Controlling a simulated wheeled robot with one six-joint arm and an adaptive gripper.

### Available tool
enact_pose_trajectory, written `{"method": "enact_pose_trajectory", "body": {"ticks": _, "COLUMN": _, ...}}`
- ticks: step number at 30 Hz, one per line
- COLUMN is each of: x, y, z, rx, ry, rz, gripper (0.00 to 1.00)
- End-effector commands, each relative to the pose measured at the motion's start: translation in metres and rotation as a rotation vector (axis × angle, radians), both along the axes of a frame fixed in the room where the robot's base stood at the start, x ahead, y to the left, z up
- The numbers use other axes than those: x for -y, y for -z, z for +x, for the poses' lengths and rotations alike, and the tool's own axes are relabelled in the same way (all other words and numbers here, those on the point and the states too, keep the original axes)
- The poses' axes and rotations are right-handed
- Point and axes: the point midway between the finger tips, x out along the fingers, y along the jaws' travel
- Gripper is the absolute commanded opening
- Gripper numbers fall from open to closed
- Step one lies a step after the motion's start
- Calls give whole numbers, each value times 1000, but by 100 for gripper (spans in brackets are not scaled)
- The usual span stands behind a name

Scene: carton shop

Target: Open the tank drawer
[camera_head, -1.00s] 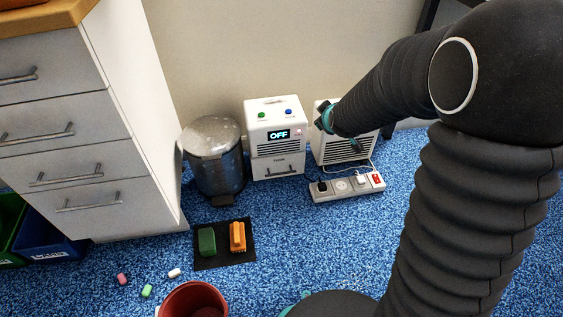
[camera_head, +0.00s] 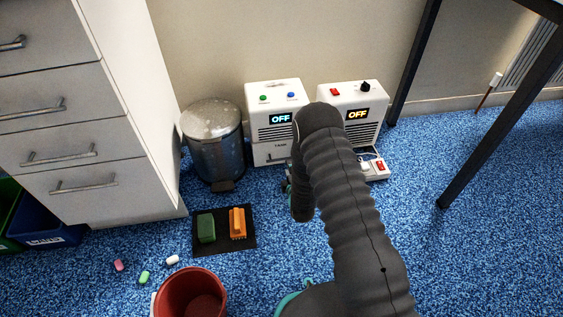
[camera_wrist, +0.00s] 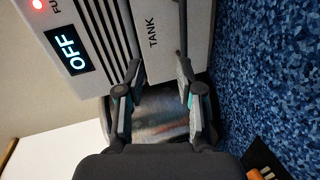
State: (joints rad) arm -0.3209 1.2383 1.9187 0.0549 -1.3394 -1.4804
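The left white machine (camera_head: 273,98) stands against the wall with its display reading OFF. Its tank drawer (camera_wrist: 165,48), labelled TANK, is the lower front panel and looks shut. The drawer's dark bar handle (camera_wrist: 182,25) shows in the wrist view near the right fingertip. My gripper (camera_wrist: 158,66) is open, with its fingers apart in front of the drawer and nothing visibly held. Whether a finger touches the handle I cannot tell. In the head view my arm hides most of the gripper and part of the machine's lower front.
A metal pedal bin (camera_head: 214,145) stands left of the machine. A second white machine (camera_head: 352,100) and a power strip (camera_head: 376,166) are to the right. A black mat (camera_head: 224,246) with green and orange items and a red bucket (camera_head: 190,295) lie in front.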

Motion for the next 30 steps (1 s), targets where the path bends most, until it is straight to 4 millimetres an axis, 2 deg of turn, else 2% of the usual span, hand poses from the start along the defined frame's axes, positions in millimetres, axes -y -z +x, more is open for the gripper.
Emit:
{"method": "enact_pose_trajectory", "body": {"ticks": 1, "x": -2, "y": 17, "z": -7, "rx": 14, "ry": -11, "rz": -21, "gripper": 37}}
{"method": "enact_pose_trajectory", "body": {"ticks": 3, "x": -3, "y": 29, "z": -14, "rx": 38, "ry": -22, "rz": -43, "gripper": 37}}
{"method": "enact_pose_trajectory", "body": {"ticks": 7, "x": -4, "y": 40, "z": -20, "rx": 66, "ry": -32, "rz": -66, "gripper": 37}}
{"method": "enact_pose_trajectory", "body": {"ticks": 11, "x": -6, "y": 44, "z": -16, "rx": 74, "ry": -34, "rz": -72, "gripper": 37}}
{"method": "enact_pose_trajectory", "body": {"ticks": 14, "x": -9, "y": 47, "z": -4, "rx": 75, "ry": -34, "rz": -71, "gripper": 37}}
{"method": "enact_pose_trajectory", "body": {"ticks": 30, "x": -35, "y": 66, "z": 86, "rx": 73, "ry": -34, "rz": -71, "gripper": 37}}
